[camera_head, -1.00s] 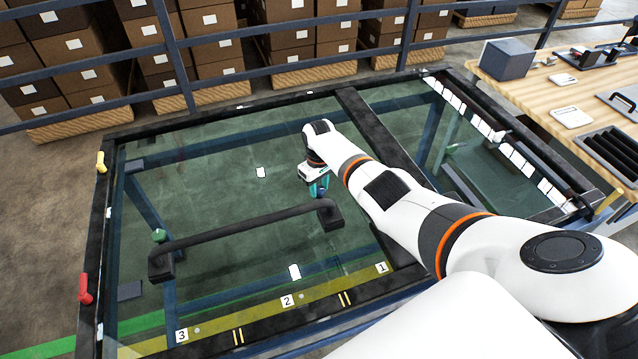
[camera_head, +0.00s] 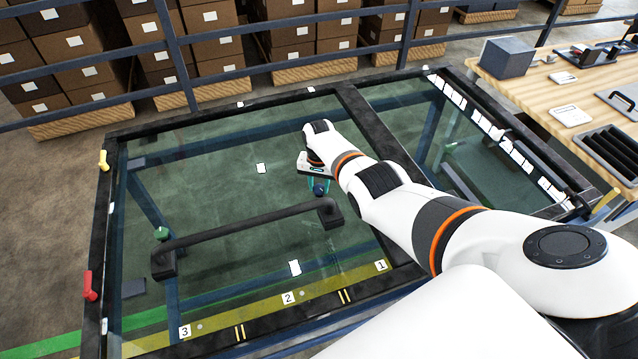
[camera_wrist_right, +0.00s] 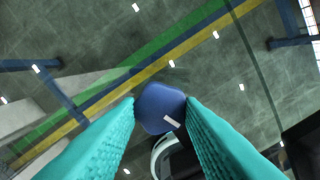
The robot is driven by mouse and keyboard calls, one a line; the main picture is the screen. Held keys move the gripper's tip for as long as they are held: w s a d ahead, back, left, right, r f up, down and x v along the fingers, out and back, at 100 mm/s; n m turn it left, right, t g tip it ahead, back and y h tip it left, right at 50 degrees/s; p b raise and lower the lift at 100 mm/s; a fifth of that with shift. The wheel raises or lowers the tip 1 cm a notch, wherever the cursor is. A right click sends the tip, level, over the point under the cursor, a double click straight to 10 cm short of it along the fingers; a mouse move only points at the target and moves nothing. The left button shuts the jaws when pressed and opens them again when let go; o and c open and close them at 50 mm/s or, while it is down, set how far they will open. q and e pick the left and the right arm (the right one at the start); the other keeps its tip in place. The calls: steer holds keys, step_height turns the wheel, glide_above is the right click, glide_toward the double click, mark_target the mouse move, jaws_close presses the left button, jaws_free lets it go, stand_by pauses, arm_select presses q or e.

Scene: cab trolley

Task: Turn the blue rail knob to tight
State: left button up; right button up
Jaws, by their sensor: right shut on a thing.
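The blue rail knob (camera_wrist_right: 161,108) is a round-cornered cap with a white mark in the right wrist view. The two teal fingers of my right gripper (camera_wrist_right: 163,112) stand on either side of it and touch it. In the head view the knob (camera_head: 320,187) is small and partly hidden by the right gripper (camera_head: 318,180), at the right end of the dark rail (camera_head: 245,225). The gripper is shut on the knob. Which setting the white mark points to cannot be told. My left gripper is not in view.
A green knob (camera_head: 161,233) stands near the rail's left end. Yellow (camera_head: 103,160) and red (camera_head: 90,287) handles sit on the left frame edge. A yellow strip (camera_head: 245,308) with numbered labels runs along the front. A wooden table (camera_head: 545,100) with fixtures stands at the right.

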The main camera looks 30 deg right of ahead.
mark_target(319, 187)
steer(key=shift+r+m, duration=0.1)
steer(key=shift+m, duration=1.9)
steer(key=o, duration=1)
steer(key=shift+r+p, duration=0.3)
steer(key=shift+p, duration=0.05)
step_height(319, 187, up, 4)
steer(key=shift+r+p, duration=0.15)
steer(key=shift+p, duration=1.1)
step_height(319, 187, up, 7)
